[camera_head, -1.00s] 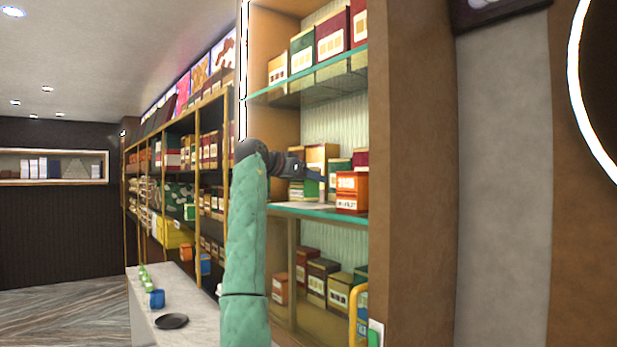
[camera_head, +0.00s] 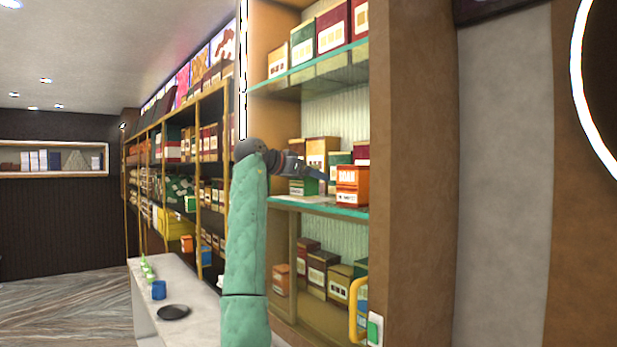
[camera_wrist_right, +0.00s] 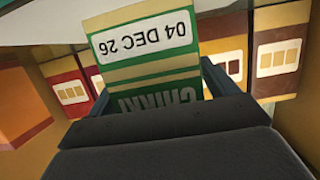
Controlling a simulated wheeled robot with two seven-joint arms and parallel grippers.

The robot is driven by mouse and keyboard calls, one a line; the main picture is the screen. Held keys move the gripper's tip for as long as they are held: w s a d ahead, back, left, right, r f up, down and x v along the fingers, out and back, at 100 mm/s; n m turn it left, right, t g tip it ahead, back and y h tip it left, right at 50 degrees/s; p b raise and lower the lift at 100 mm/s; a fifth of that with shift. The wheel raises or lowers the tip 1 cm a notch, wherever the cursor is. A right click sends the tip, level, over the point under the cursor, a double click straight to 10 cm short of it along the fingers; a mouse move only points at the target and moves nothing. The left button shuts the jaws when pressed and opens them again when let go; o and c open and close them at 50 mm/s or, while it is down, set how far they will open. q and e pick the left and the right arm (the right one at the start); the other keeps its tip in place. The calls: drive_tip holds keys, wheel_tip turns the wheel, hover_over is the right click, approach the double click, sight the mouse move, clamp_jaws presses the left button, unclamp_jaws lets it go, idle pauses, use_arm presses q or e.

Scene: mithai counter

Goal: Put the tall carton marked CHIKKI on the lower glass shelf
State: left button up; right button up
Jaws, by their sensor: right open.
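The CHIKKI carton is green and cream with a white label reading 04 DEC 26. In the right wrist view the carton (camera_wrist_right: 150,50) is upside down in the picture, between the fingers of my right gripper (camera_wrist_right: 158,92). The jaws are open around it. In the head view my right gripper (camera_head: 318,174) is over the lower glass shelf (camera_head: 318,207). A green carton (camera_head: 304,187) stands just below it on that shelf, likely the CHIKKI one. Part of it is hidden by the gripper. My left gripper is not in view.
An orange SOAN box (camera_head: 352,182) stands at the shelf's front right, close to my gripper. Several other cartons stand behind. The upper glass shelf (camera_head: 300,88) with boxes is above. A wooden upright (camera_head: 410,180) bounds the right side.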

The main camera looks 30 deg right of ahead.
drive_tip(key=shift+a+b, duration=0.4)
drive_tip(key=shift+b, duration=0.05)
drive_tip(key=b+v, duration=0.3)
drive_tip(key=v, duration=0.2)
drive_tip(key=shift+a+b, duration=0.15)
drive_tip(key=shift+b, duration=0.15)
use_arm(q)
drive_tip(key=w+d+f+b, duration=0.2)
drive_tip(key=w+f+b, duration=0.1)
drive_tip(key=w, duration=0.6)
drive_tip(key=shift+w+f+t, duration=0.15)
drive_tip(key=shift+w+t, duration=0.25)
use_arm(e)
drive_tip(key=v, duration=0.6)
drive_tip(key=shift+r, duration=0.25)
drive_tip(key=shift+s, duration=0.1)
